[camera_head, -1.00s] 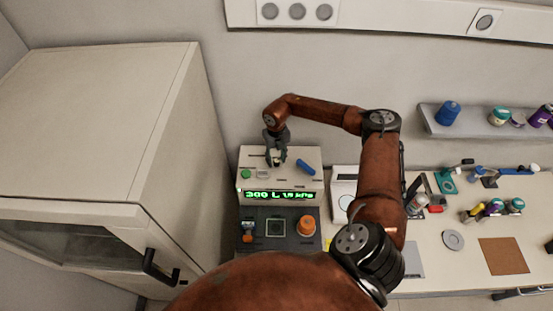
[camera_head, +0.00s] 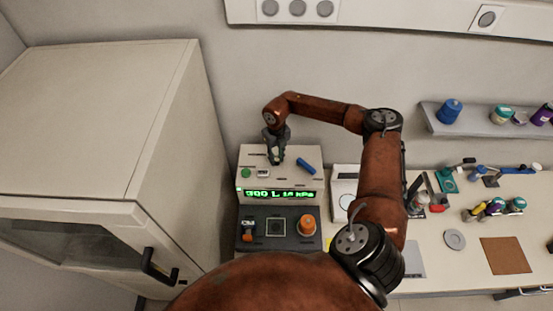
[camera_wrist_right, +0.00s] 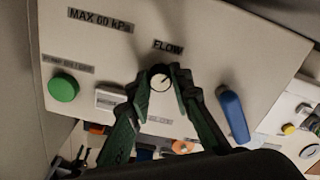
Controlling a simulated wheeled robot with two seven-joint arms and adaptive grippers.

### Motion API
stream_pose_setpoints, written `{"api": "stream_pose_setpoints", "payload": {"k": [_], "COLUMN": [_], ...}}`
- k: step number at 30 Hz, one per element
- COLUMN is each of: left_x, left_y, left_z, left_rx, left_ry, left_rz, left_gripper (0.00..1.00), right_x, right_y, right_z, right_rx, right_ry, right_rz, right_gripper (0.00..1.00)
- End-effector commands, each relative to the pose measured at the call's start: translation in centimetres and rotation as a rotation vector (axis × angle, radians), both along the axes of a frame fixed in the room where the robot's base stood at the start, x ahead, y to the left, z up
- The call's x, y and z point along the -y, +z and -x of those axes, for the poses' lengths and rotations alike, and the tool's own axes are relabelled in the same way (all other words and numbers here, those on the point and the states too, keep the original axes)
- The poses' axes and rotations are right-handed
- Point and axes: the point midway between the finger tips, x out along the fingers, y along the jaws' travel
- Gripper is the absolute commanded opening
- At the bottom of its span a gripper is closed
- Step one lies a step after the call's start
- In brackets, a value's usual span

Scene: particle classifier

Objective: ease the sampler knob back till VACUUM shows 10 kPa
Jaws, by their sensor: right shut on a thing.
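The sampler (camera_head: 301,177) is a pale box with a dark lower deck, standing on the bench. Its green display (camera_head: 280,194) seems to read 300 L and 10 kPa, though the digits are small. The black knob with a white pointer cap (camera_wrist_right: 160,78) sits on its top panel below the FLOW label. My right gripper (camera_head: 276,158) comes down on the panel from above. In the right wrist view my right gripper (camera_wrist_right: 161,84) has a finger on each side of the knob and is shut on it. My left gripper is not in view.
A green button (camera_wrist_right: 63,87) and a blue handle (camera_wrist_right: 233,116) flank the knob. An orange knob (camera_head: 307,224) stands on the lower deck. A tall cabinet (camera_head: 100,120) is close on the left. Tools and jars lie on the bench at right.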

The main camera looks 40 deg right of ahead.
Motion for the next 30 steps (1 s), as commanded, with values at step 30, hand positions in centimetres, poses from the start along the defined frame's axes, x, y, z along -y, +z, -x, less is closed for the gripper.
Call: {"api": "stream_pose_setpoints", "payload": {"k": [30], "left_x": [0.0], "left_y": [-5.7], "left_z": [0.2], "left_rx": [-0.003], "left_ry": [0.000], "left_rz": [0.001], "left_gripper": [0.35], "right_x": [0.1], "right_y": [0.0], "right_z": [0.0], "right_rx": [0.002], "right_ry": [0.716], "right_rz": [0.002], "right_gripper": [0.00]}}
